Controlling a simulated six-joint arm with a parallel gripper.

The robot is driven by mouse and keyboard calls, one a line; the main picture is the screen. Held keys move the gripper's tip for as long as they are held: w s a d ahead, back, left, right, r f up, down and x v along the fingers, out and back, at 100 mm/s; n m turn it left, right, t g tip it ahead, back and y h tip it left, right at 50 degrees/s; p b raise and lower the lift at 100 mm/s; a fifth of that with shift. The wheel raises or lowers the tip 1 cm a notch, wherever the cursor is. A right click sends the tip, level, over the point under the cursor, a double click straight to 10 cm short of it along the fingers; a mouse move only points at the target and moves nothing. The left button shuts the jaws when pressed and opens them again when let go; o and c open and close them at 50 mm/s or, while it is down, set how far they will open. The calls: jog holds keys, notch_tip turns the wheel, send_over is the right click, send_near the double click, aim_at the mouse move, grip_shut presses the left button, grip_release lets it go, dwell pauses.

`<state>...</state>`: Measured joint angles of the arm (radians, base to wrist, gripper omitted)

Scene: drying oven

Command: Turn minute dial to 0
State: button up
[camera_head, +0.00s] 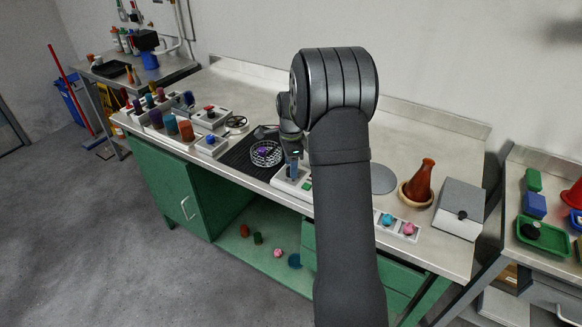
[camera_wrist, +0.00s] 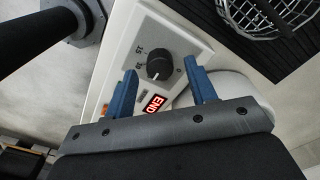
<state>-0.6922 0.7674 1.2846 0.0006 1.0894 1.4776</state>
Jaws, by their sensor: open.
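My gripper (camera_wrist: 160,82) is open, with one blue finger on each side in front of the panel. The dial shows between the fingertips, a little beyond them; I cannot tell whether they touch it. In the head view, my gripper (camera_head: 292,168) is over the white device (camera_head: 284,181) near the bench's front edge, and my arm hides part of it.
A wire basket (camera_head: 266,153) stands on a black mat (camera_head: 240,160) left of the device; the basket also shows in the wrist view (camera_wrist: 262,18). Bottles and small devices fill the bench's left end. A red-brown flask (camera_head: 420,180) and grey box (camera_head: 460,207) stand right.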

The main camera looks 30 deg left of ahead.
jog(key=shift+f, duration=0.7)
jog(key=c, duration=1)
jog(key=shift+o, duration=0.2)
